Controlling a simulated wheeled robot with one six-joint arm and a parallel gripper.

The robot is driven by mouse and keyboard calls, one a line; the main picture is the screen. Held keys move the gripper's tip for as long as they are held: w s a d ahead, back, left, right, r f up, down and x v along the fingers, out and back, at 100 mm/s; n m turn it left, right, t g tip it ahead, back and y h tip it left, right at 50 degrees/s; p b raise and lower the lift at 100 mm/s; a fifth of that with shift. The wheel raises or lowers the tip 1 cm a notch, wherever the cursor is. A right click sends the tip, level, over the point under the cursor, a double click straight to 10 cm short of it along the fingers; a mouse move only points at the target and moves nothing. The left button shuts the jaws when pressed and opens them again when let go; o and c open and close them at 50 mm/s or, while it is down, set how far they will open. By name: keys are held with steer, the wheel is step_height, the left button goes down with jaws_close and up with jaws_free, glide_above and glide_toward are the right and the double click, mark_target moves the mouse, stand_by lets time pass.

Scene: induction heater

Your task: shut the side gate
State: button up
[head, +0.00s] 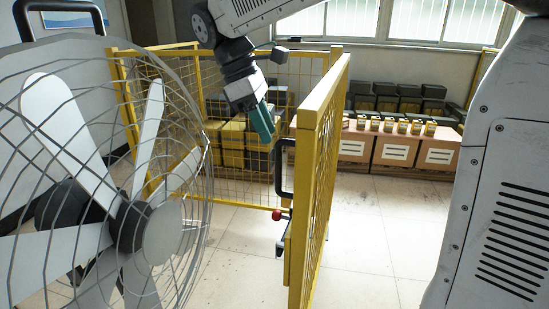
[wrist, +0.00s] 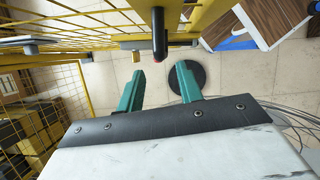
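The yellow mesh side gate (head: 313,150) stands swung out toward me, seen nearly edge-on in the head view. A black bar handle (head: 279,170) is on its left face, with a red knob (head: 277,215) below. My gripper (head: 264,122) is just left of the gate's upper part, near the handle top, its teal fingers pointing down. In the wrist view its fingers (wrist: 160,72) are apart with nothing between them. The black handle (wrist: 158,32) is ahead of the fingertips there, with a gap. Whether the fingers touch the gate is not clear; they look apart.
A large caged fan (head: 110,200) fills the left foreground. Yellow mesh fencing (head: 160,125) stands behind, with dark and yellow boxes. Cardboard boxes (head: 398,150) line the back wall. Pale floor (head: 375,235) is clear right of the gate.

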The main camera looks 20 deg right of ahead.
glide_above(278, 187)
steer(key=f, duration=0.7)
steer(key=shift+w+d, duration=0.2)
steer(key=shift+w, duration=0.15)
jaws_close()
